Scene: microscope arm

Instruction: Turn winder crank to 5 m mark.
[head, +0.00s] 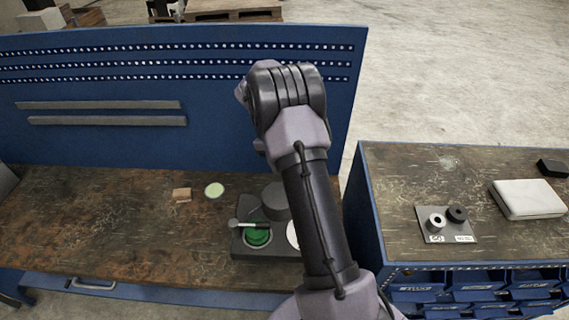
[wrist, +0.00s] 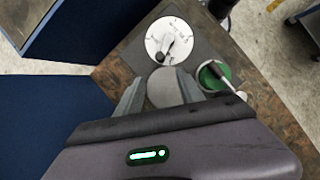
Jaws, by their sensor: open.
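The winder is a dark grey base (head: 240,245) on the brown bench, partly behind my arm in the head view. It carries a green spool (head: 257,236) with a light crank (head: 236,223), a grey cylinder (head: 275,200) and a white dial (head: 292,234). In the wrist view the dial (wrist: 158,32) has marks too small to read and a dark pointer or knob. The green spool (wrist: 208,78) and crank (wrist: 226,82) lie right of my fingers. My gripper (wrist: 160,76) is open, with the grey cylinder (wrist: 168,92) showing between its fingers, apparently empty.
A small wooden block (head: 181,195) and a pale green disc (head: 214,190) lie left of the winder. The blue perforated back panel (head: 100,90) stands behind. A second bench on the right holds a plate with two small cylinders (head: 446,230) and a white case (head: 527,199).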

